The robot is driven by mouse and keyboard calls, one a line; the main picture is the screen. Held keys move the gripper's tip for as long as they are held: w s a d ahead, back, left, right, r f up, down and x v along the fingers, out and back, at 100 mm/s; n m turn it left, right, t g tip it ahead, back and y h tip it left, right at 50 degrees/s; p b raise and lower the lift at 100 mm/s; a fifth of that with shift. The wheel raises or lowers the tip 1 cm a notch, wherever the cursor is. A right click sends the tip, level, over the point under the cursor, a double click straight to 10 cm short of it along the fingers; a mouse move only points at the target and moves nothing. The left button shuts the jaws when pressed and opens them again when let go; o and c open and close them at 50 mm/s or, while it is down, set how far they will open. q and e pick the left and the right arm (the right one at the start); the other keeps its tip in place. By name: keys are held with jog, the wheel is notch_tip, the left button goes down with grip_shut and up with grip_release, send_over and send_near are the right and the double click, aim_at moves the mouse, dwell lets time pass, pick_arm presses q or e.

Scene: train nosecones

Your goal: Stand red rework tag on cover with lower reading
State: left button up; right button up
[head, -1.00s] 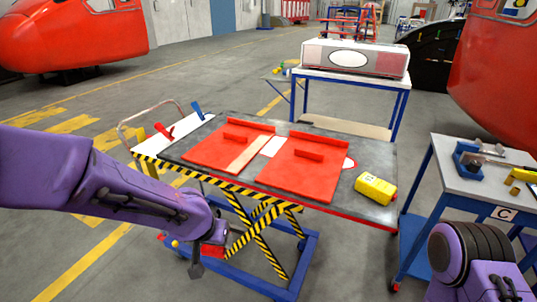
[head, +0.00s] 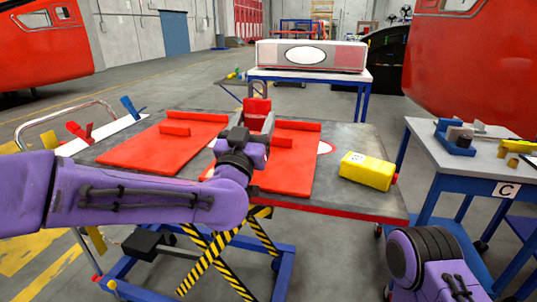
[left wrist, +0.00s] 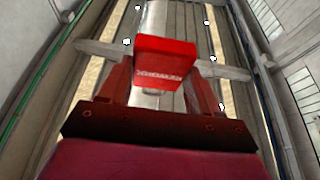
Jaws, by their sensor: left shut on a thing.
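Two flat red covers lie on the grey lift table: the left cover (head: 140,150) and the right cover (head: 290,181), each with a raised red bar. No reading on either can be made out. My left gripper (head: 257,117) is raised above the table, in front of the right cover and partly hiding it. It is shut on the red rework tag (head: 257,106), a red block pointing up. In the left wrist view the tag (left wrist: 166,62) sits between the two fingers, with blurred pale lettering on its face. My right gripper is out of view; only part of that arm shows.
A yellow device (head: 367,171) lies on the lift table (head: 350,202) right of the covers. Red and blue clamps (head: 80,131) stand at the left end. A side table (head: 478,160) with a blue fixture is at right.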

aim_at(254, 179)
pick_arm(q)
jog(key=f, duration=0.9)
jog(key=shift+s+a+f, duration=0.2)
jog(key=shift+a, duration=0.05)
jog(key=shift+f, duration=0.1)
jog(key=shift+f+b, duration=0.5)
jog(key=shift+b, duration=0.25)
jog(key=o, duration=1.1)
jog(key=shift+o, duration=0.2)
jog(key=shift+r, duration=0.15)
